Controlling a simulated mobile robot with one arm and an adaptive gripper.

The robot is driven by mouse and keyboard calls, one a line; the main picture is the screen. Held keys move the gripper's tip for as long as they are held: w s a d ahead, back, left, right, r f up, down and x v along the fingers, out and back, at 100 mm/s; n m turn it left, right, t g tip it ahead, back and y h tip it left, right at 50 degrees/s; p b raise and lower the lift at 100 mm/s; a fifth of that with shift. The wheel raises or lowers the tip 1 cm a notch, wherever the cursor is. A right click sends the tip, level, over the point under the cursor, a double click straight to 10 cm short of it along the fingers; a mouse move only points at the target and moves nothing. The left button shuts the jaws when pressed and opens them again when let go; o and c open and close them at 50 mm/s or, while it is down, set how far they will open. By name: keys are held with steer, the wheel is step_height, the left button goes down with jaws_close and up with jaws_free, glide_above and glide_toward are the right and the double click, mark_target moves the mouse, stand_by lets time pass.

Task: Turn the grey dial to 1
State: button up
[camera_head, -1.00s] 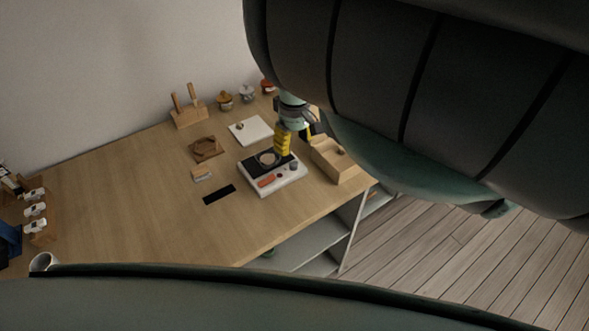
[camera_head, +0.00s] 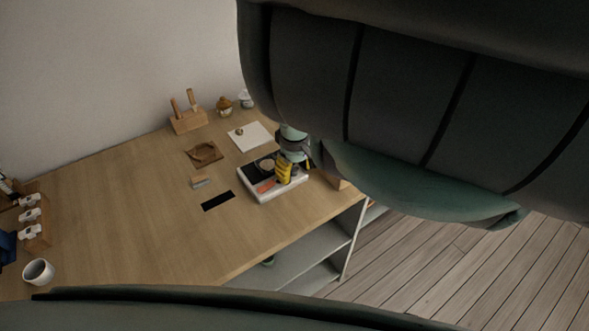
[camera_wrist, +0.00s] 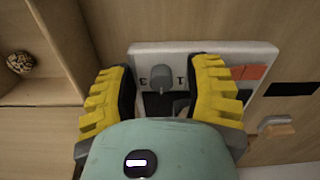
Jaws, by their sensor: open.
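The grey dial (camera_wrist: 159,78) sits on the white panel box (camera_wrist: 215,47), between dark marks on its left and right; the right mark looks like a 1. In the wrist view my gripper (camera_wrist: 164,80) is open, its two yellow fingers on either side of the dial, with a gap to each. In the head view my gripper (camera_head: 285,181) is over the right part of the white panel box (camera_head: 274,198) and hides the dial there. I cannot tell the dial's exact pointing.
An orange-red piece (camera_head: 266,186) and a dark panel with a round disc (camera_head: 264,166) are on the same box. A wooden box (camera_wrist: 65,60) stands close on the left in the wrist view.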

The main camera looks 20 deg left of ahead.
jaws_close()
stand_by(0.3)
steer(key=shift+n, duration=0.4)
steer(key=shift+f+n+b, duration=0.1)
steer(key=shift+n+b, duration=0.4)
steer(key=shift+n, duration=0.4)
steer(key=n, duration=0.3)
steer(key=shift+w+n+b, duration=0.15)
steer(key=shift+n+b, duration=0.15)
steer(key=shift+b, duration=0.1)
steer(key=n+b, duration=0.1)
steer(key=n, duration=0.4)
steer(key=shift+w+n, duration=0.1)
steer(key=shift+n, duration=0.2)
